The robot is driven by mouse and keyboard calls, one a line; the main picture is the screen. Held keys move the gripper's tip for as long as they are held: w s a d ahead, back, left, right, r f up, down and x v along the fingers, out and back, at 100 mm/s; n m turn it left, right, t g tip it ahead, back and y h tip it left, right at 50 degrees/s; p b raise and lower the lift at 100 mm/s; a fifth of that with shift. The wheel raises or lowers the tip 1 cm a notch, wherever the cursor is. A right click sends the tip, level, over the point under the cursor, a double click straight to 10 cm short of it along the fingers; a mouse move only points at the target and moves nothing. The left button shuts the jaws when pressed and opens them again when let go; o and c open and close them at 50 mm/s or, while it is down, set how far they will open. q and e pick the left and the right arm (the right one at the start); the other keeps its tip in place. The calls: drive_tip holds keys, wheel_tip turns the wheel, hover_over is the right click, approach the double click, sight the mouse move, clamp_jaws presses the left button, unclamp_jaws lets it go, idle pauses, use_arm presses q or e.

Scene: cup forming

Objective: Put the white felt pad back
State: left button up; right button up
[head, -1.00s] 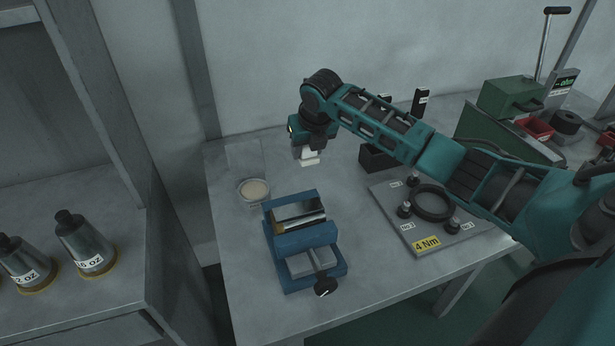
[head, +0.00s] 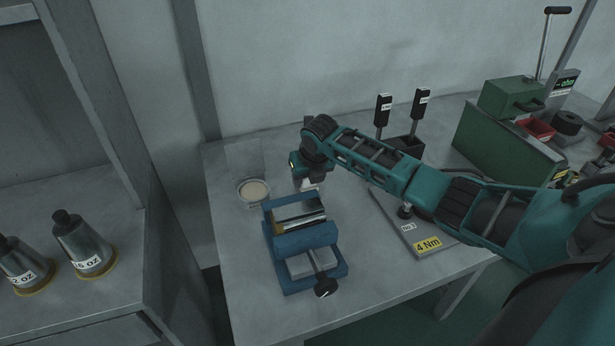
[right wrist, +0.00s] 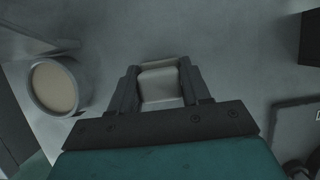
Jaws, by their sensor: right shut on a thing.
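The white felt pad (right wrist: 161,85) shows as a pale block between the two dark fingers of my right gripper (right wrist: 158,90) in the right wrist view. The gripper is shut on it. In the head view my right gripper (head: 309,182) points down just behind the blue vise, and only a small white bit of the pad shows below it. I cannot tell whether the pad touches the table. A round dish with a tan inside (head: 253,190) lies to the left of the gripper; it also shows in the right wrist view (right wrist: 54,87). My left gripper is not in view.
The blue vise (head: 291,242) holds a shiny metal piece close in front of the gripper. Two black-handled tools (head: 384,108) stand in a dark holder behind my arm. A plate with a "4 Nm" label (head: 427,244) lies partly under my arm. Bottle-like weights (head: 80,245) stand left.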

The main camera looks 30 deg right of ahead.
drive_tip(key=o, duration=1)
drive_tip(key=p+v, duration=0.1)
drive_tip(key=v, duration=1.1)
drive_tip(key=shift+s, duration=0.1)
